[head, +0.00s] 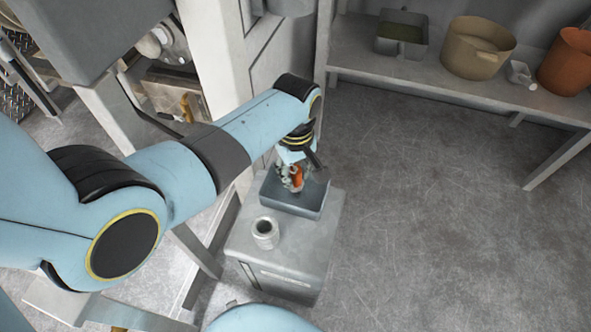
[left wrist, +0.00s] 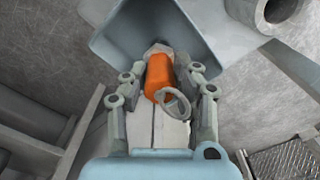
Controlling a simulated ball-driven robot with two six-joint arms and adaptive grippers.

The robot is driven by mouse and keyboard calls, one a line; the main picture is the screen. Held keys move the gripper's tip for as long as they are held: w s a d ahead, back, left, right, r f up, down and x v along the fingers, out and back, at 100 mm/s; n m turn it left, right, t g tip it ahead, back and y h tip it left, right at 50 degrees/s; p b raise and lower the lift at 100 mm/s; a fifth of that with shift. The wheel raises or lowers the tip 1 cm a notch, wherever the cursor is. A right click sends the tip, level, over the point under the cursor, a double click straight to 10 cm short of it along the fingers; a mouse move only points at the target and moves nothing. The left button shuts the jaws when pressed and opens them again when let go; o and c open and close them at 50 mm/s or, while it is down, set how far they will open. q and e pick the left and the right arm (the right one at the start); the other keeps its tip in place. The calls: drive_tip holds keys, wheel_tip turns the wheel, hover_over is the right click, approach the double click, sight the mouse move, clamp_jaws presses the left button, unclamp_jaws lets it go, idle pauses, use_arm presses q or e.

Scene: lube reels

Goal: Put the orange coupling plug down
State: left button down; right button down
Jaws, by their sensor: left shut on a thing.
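The orange coupling plug (left wrist: 158,76) is between the fingers of my left gripper (left wrist: 160,88) in the left wrist view, with a metal ring at its near end. In the head view my left gripper (head: 291,180) reaches down over a blue-grey tray (head: 312,206), and the plug (head: 297,174) shows as a small orange patch there. The gripper is shut on the plug. The tray also shows in the left wrist view (left wrist: 118,45), beyond the plug. I cannot tell whether the plug touches the tray floor. My right gripper is in neither view.
The tray stands on a grey cabinet (head: 325,235), with a pale cup (head: 264,232) in front of it. A bench (head: 455,92) at the back holds a planter-like bin (head: 401,36), a beige tub (head: 475,55) and an orange bucket (head: 568,65). The floor at right is clear.

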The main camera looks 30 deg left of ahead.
use_arm(q)
drive_tip(key=shift+f, duration=0.2)
drive_tip(key=c, duration=1)
unclamp_jaws()
drive_tip(key=shift+c, duration=0.2)
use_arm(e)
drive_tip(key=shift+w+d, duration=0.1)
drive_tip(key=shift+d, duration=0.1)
use_arm(q)
wheel_tip(320, 180, up, 12)
drive_tip(key=p, duration=0.5)
drive_tip(key=shift+f, duration=0.25)
drive_tip(key=shift+r, duration=0.45)
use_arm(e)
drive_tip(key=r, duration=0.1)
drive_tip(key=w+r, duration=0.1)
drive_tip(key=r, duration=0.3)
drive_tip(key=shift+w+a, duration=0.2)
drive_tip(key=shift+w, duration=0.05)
